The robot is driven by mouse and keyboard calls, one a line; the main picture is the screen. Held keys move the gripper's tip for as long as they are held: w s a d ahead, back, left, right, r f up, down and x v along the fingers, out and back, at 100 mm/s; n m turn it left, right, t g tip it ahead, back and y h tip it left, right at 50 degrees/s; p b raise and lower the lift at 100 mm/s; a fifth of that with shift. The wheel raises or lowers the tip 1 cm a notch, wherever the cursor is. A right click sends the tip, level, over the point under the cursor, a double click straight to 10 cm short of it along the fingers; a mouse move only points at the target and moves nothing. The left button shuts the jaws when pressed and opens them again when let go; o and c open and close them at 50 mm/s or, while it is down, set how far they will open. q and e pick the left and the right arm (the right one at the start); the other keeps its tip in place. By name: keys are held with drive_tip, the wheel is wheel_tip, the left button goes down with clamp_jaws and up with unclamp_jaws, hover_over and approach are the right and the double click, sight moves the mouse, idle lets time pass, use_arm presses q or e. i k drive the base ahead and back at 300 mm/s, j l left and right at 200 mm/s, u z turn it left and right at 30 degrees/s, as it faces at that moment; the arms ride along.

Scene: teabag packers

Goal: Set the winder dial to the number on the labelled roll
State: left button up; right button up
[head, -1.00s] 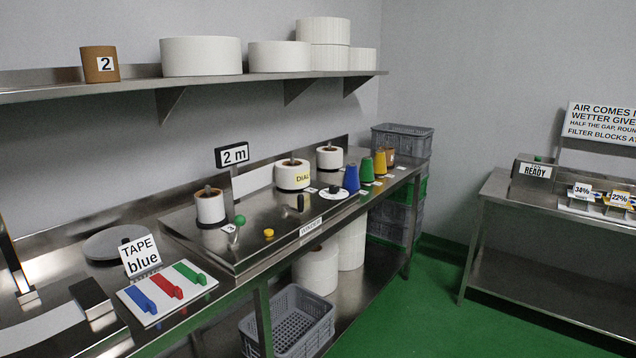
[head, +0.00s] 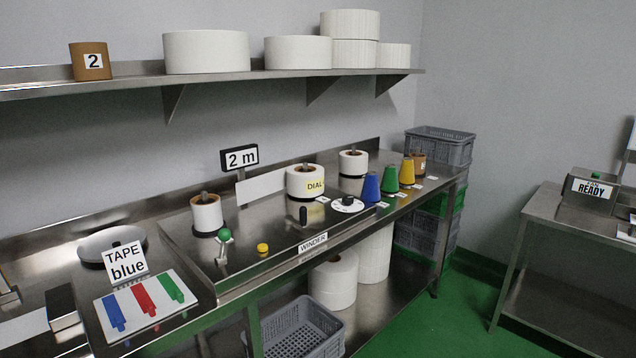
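The winder dial is a black knob on a white disc (head: 348,204), set on the metal winder bench (head: 275,225) in front of the cones. Two other white rolls stand on spindles, one at the left (head: 207,213) and one at the back (head: 353,164). A brown core labelled "2" (head: 91,62) stands on the upper shelf. Neither of my grippers is in view.
A green-knobbed lever (head: 225,236) and a yellow button (head: 263,248) are on the bench. Blue (head: 371,187), green (head: 390,180) and yellow (head: 407,171) cones stand right of the dial. A "TAPE blue" sign (head: 126,262) stands at front left. Green floor is free at right.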

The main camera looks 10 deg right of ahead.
sight(347, 200)
drive_tip(key=i+l+u, duration=0.15)
drive_tip(key=l, duration=0.4)
drive_tip(key=i+l+u, duration=0.15)
drive_tip(key=l, duration=0.4)
drive_tip(key=i+l+u, duration=0.1)
drive_tip(key=l, duration=0.5)
drive_tip(key=i+l+u, duration=0.15)
drive_tip(key=l, duration=0.4)
drive_tip(key=l+u, duration=0.15)
drive_tip(key=l, duration=0.45)
drive_tip(key=i, duration=0.05)
